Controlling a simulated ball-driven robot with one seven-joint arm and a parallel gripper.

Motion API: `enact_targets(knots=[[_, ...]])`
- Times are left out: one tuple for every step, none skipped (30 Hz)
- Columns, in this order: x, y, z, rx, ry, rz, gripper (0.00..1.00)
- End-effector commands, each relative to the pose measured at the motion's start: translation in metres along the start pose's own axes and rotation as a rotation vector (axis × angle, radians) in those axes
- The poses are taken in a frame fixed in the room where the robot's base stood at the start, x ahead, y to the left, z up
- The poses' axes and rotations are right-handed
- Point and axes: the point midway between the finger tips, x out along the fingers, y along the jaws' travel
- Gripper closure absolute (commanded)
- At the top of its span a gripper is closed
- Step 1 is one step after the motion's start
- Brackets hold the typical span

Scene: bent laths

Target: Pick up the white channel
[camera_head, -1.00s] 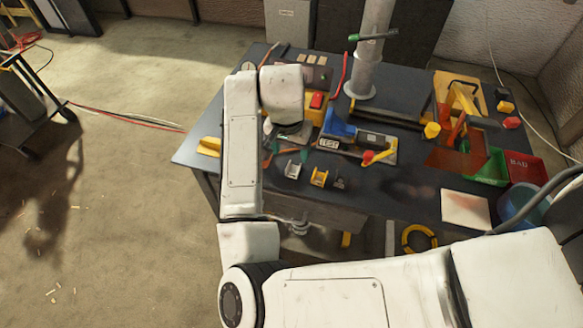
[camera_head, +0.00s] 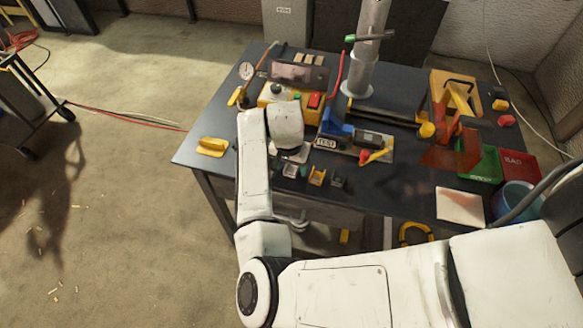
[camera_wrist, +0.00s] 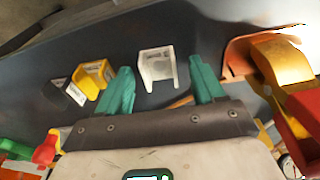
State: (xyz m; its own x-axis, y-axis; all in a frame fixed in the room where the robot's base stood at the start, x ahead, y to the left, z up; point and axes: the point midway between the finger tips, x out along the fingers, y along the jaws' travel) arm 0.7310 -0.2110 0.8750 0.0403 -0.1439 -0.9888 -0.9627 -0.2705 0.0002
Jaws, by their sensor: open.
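The white channel (camera_wrist: 157,68) is a small U-shaped piece on the dark bench top, its open side toward my gripper in the wrist view. In the head view the white channel (camera_head: 290,171) is small and partly covered by my gripper. My gripper (camera_wrist: 160,72) is open, with one teal finger to each side of the channel's line in the wrist view. The fingers look apart from the channel; how high they are above it I cannot tell. Nothing is between the jaws in a grip.
A yellow channel (camera_head: 318,176) and a black one (camera_head: 338,182) stand to the right. Behind are a yellow control box (camera_head: 292,96) and a blue tester fixture (camera_head: 338,124). A green bin (camera_head: 487,168) and red bin (camera_head: 519,166) are at the right.

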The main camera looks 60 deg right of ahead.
Motion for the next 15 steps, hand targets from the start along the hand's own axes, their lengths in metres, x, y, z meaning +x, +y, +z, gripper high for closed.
enact_targets(knots=[[0.0,0.0,0.0,0.0,0.0,0.0,0.32],[0.0,0.0,0.0,0.0,0.0,0.0,0.32],[-0.0001,0.0,0.0,0.0,0.0,0.0,0.35],[-0.0001,0.0,0.0,0.0,0.0,0.0,0.38],[-0.0002,0.0,0.0,0.0,0.0,0.0,0.41],[-0.0002,0.0,0.0,0.0,0.0,0.0,0.44],[-0.0002,0.0,0.0,0.0,0.0,0.0,0.47],[-0.0003,-0.0001,0.0,0.0,0.0,0.0,0.5],[-0.0003,-0.0001,0.0,0.0,0.0,0.0,0.54],[-0.0003,-0.0001,0.0,0.0,0.0,0.0,0.57],[-0.0004,-0.0001,0.0,0.0,0.0,0.0,0.6],[-0.0004,-0.0001,0.0,0.0,0.0,0.0,0.64],[-0.0004,-0.0001,0.0,0.0,0.0,0.0,0.66],[-0.0004,-0.0001,0.0,0.0,0.0,0.0,0.69],[-0.0004,-0.0001,0.0,0.0,0.0,0.0,0.73]])
